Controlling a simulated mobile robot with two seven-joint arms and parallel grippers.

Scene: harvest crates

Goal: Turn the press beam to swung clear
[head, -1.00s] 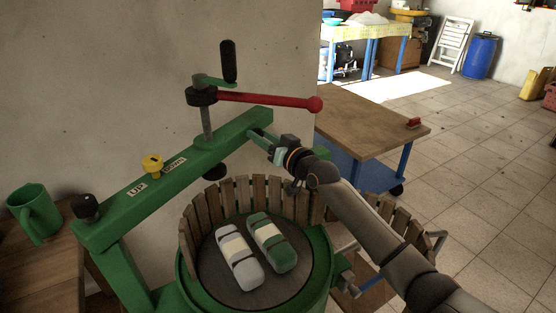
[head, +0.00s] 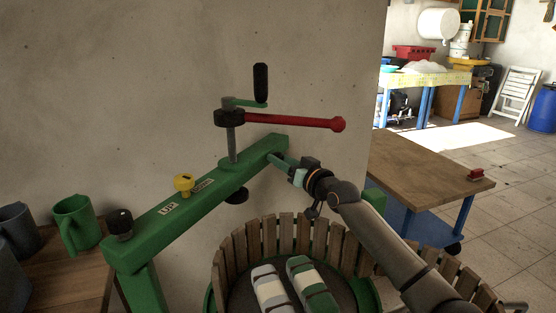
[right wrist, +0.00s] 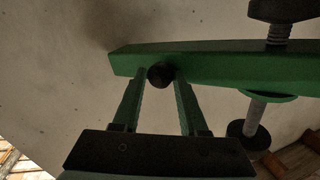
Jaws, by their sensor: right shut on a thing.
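The press beam (head: 165,220) is a long green bar running from a black knob (head: 119,222) at its near left end to its far end by the wall. It carries a threaded screw with a red-handled lever (head: 290,122) and a dark pressing foot (head: 237,196). My right gripper (head: 283,164) is at the beam's far end. In the right wrist view its fingers (right wrist: 160,88) are shut on a round black knob (right wrist: 160,74) on the beam's side. My left gripper is out of view.
A green mug (head: 77,222) stands on a wooden table at left. A wooden-topped bench (head: 425,165) is at right. The wall (head: 150,80) is close behind the beam.

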